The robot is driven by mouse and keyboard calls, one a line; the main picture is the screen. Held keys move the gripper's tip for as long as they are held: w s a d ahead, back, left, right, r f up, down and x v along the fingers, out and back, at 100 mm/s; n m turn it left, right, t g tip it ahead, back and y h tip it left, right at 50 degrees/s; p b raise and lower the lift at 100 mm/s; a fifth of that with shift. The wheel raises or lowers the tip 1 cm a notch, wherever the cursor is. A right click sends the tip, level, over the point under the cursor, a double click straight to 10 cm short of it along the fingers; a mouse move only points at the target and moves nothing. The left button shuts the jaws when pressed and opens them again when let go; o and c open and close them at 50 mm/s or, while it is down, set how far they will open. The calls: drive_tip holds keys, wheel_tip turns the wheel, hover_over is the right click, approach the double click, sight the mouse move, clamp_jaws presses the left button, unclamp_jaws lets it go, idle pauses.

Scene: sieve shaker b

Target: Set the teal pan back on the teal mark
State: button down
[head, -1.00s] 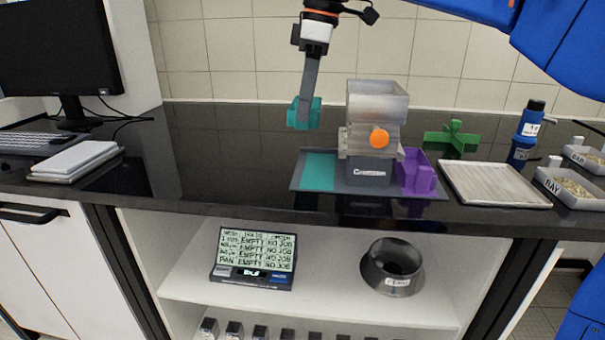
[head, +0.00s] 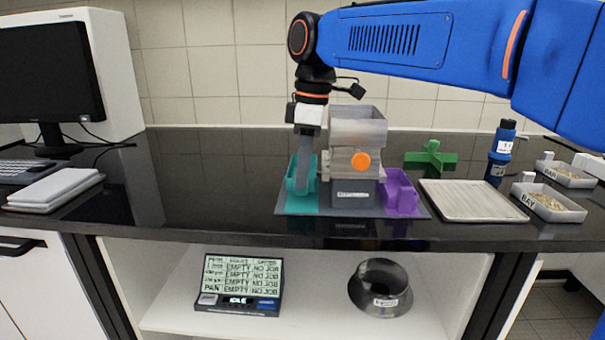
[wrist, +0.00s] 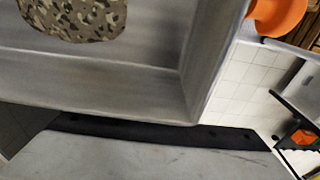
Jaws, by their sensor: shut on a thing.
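In the head view my gripper (head: 303,187) points down at the left side of the sieve shaker and is shut on the teal pan (head: 292,182). The pan looks upright, with a finger in front of its middle. It is at or just above the teal mark (head: 300,209), the left part of the grey base mat; I cannot tell whether it touches. The pan hides the back of the mark. The shaker (head: 355,192) stands right beside it, with a clear hopper (head: 358,128) on top and an orange knob (head: 361,160).
A purple pan (head: 401,193) stands right of the shaker. Beyond it are a green cross-shaped piece (head: 431,156), a pale tray (head: 470,200), a blue bottle (head: 503,140) and trays of grains (head: 549,202). The black counter left of the mat is clear.

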drive_tip(key=shift+f, duration=0.2)
drive_tip(key=shift+f, duration=0.6)
drive_tip(key=c, duration=1.7)
unclamp_jaws()
drive_tip(key=shift+r, duration=0.15)
drive_tip(key=r, duration=0.4)
drive_tip(key=d+r, duration=0.1)
drive_tip(key=r, duration=0.8)
drive_tip(key=shift+d, duration=0.15)
drive_tip(key=shift+s+f, duration=0.1)
